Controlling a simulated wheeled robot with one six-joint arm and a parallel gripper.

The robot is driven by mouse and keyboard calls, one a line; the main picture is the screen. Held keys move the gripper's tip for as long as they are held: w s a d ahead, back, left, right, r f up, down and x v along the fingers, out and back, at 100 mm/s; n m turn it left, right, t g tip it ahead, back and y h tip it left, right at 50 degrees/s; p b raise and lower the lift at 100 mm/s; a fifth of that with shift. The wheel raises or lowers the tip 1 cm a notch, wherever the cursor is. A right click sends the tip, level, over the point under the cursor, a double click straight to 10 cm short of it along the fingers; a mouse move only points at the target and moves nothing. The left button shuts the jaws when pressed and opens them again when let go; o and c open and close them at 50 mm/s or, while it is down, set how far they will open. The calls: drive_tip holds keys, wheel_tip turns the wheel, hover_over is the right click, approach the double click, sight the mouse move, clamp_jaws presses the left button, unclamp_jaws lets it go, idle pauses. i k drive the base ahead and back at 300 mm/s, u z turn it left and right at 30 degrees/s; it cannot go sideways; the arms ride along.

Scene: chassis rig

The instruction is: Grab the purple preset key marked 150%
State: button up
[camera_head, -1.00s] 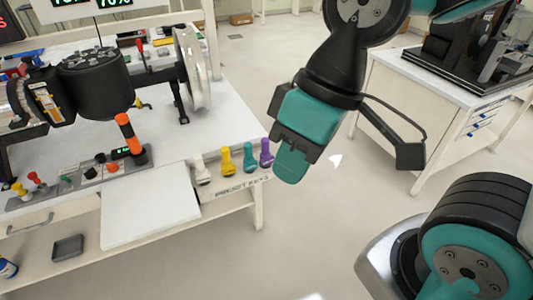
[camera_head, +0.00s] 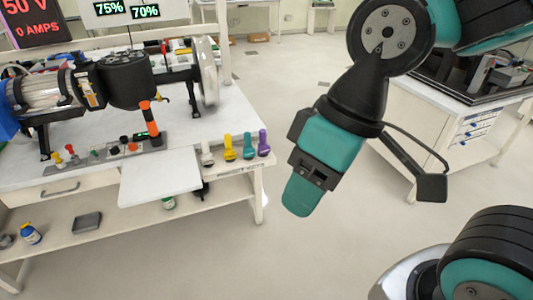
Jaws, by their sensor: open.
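The purple preset key (camera_head: 263,144) stands upright at the right end of a row of keys on the small rack at the bench's right edge. Its 150% marking is too small to read. A teal key (camera_head: 249,147), a yellow key (camera_head: 229,149) and a white key (camera_head: 207,153) stand to its left. My gripper (camera_head: 300,197) hangs in the air to the right of and lower in the picture than the purple key, apart from it. It looks empty; its fingertips are seen edge-on, so the gap between them is hidden.
The white bench (camera_head: 227,103) carries a motor rig (camera_head: 125,78) and a control strip with an orange-topped lever (camera_head: 149,118). A blank white board (camera_head: 160,178) juts out left of the keys. A second bench (camera_head: 406,150) stands at right. Open floor lies between the benches.

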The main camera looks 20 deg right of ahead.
sight(264, 149)
drive_tip(key=u, duration=0.4)
drive_tip(key=i, duration=1.35)
drive_tip(key=u, duration=0.05)
